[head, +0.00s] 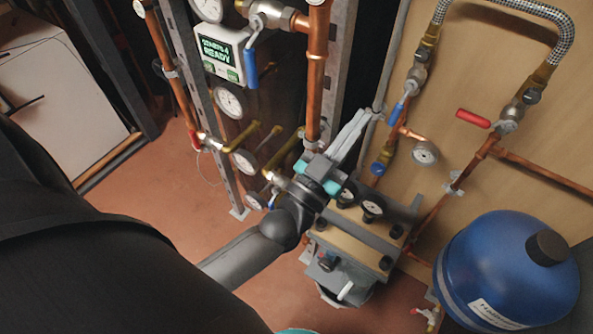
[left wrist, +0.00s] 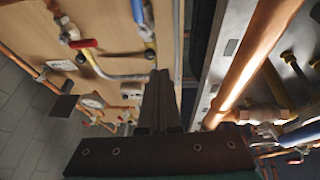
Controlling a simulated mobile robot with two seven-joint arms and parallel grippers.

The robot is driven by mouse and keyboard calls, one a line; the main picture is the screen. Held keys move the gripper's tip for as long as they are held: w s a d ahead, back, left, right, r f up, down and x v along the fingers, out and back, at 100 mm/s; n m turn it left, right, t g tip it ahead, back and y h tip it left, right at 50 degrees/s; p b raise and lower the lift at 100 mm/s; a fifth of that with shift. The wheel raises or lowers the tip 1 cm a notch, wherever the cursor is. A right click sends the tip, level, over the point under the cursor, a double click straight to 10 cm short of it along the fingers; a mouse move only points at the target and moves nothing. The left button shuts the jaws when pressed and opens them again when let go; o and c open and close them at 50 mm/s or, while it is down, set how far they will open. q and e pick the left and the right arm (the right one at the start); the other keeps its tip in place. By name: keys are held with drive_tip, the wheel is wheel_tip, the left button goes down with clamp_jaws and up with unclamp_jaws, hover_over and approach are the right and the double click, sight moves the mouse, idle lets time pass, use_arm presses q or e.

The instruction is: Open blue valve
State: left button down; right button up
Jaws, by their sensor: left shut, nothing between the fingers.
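One blue handle (head: 250,68) hangs down beside the display box at the upper left. The other blue handle (head: 398,112) sits on the copper pipe on the wooden panel, just right of my left fingertips. My left gripper (head: 361,120) is shut and empty, pointing up and right, and appears apart from both handles. In the left wrist view its closed fingers (left wrist: 158,98) point up between the panel and a thick copper pipe. A blue handle (left wrist: 303,134) shows at the right edge there. My right gripper is not in view.
A red handle (head: 473,118) and a gauge (head: 425,153) are on the wooden panel. A blue tank (head: 505,275) stands at the lower right. A pump unit (head: 350,240) sits below my gripper. A thick copper pipe (head: 317,75) rises left of it.

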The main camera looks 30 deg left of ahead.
use_arm(q)
drive_tip(key=s+d+f+m+g+h, duration=0.2)
drive_tip(key=s+d+f+m+g, duration=0.15)
drive_tip(key=f+g, duration=0.6)
drive_tip(key=s+a+f+n+g+y, duration=0.1)
drive_tip(key=s+f+g, duration=0.3)
drive_tip(key=f, duration=0.5)
drive_tip(key=s+a+f+n+g+y, duration=0.2)
drive_tip(key=s+a+f+g+y, duration=0.1)
drive_tip(key=s+f, duration=0.5)
drive_tip(key=shift+s+a+f+g, duration=0.25)
drive_tip(key=shift+a+f+g, duration=0.2)
drive_tip(key=shift+a+g, duration=0.25)
drive_tip(key=s+a+f+g, duration=0.1)
drive_tip(key=s+f, duration=0.2)
drive_tip(key=f, duration=0.5)
drive_tip(key=s+f+g, duration=0.1)
drive_tip(key=s+f, duration=0.3)
drive_tip(key=f, duration=0.3)
drive_tip(key=s+a+f, duration=0.1)
drive_tip(key=s+f, duration=0.4)
drive_tip(key=s, duration=0.2)
drive_tip(key=s+a+f+g+y, duration=0.1)
drive_tip(key=s+a+f, duration=0.1)
drive_tip(key=s+f, duration=0.2)
drive_tip(key=s, duration=0.3)
drive_tip(key=shift+f, duration=0.4)
